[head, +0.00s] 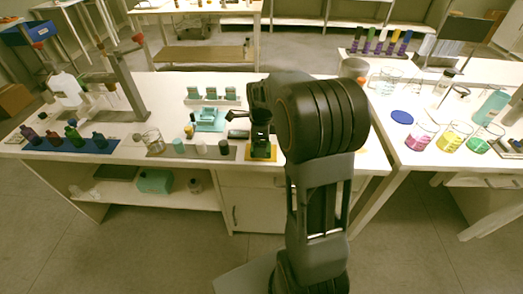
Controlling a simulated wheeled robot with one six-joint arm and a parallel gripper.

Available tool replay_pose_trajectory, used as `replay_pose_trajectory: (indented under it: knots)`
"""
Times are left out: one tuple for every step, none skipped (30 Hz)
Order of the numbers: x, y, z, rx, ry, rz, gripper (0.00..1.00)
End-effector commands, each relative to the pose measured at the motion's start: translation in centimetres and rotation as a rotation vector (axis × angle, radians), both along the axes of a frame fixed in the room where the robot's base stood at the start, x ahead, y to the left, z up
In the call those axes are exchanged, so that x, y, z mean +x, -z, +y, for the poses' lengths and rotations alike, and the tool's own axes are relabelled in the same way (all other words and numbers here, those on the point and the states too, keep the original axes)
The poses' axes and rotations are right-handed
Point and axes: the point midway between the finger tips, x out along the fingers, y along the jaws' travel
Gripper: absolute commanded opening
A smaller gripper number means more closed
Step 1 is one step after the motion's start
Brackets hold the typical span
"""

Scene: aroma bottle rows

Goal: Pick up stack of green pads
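A dark green item (262,151), which looks like the stack of green pads, sits on a small yellow-orange mat (278,155) near the front edge of the left table. My gripper (260,131) points down right above it. The gripper and arm are dark and partly cover that spot. I cannot tell whether the fingers touch the pads, or whether they are open or shut.
Left of the mat, a grey mat (222,157) holds several small jars. A teal tray (210,126) and three green blocks (211,93) lie behind. Bottles stand on a blue mat (98,150) at the left. Coloured flasks (450,138) stand on the right table.

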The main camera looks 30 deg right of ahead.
Motion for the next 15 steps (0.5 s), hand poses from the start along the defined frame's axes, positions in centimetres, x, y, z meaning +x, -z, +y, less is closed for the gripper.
replay_pose_trajectory:
  knots:
    - [-0.1, 1.0, 0.0, 0.001, 0.0, 0.003, 0.94]
    - [-0.1, 1.4, 0.0, 0.001, 0.0, 0.004, 0.94]
    - [-0.1, 1.8, 0.0, 0.001, 0.0, 0.003, 0.94]
    - [-0.1, 2.1, 0.0, 0.001, 0.0, 0.002, 0.94]
    - [-0.1, 2.3, 0.0, 0.001, 0.0, 0.002, 0.94]
    - [-0.1, 2.6, 0.0, 0.001, 0.0, 0.002, 0.94]
    - [-0.1, 2.8, 0.0, 0.0, 0.0, 0.001, 0.94]
    - [0.0, 2.9, 0.0, 0.0, 0.0, 0.001, 0.94]
    - [0.0, 3.0, 0.0, 0.0, 0.0, 0.0, 0.94]
    - [0.0, 3.0, 0.0, 0.0, 0.0, 0.0, 0.94]
    - [0.0, 3.0, 0.0, 0.0, 0.0, 0.0, 0.94]
    - [0.0, 3.0, 0.0, 0.0, 0.0, 0.0, 0.94]
    - [0.0, 3.0, 0.0, 0.0, 0.0, 0.0, 0.94]
    - [0.0, 3.0, 0.0, 0.0, 0.0, 0.0, 0.94]
    - [0.0, 3.0, 0.0, 0.0, 0.0, 0.0, 0.94]
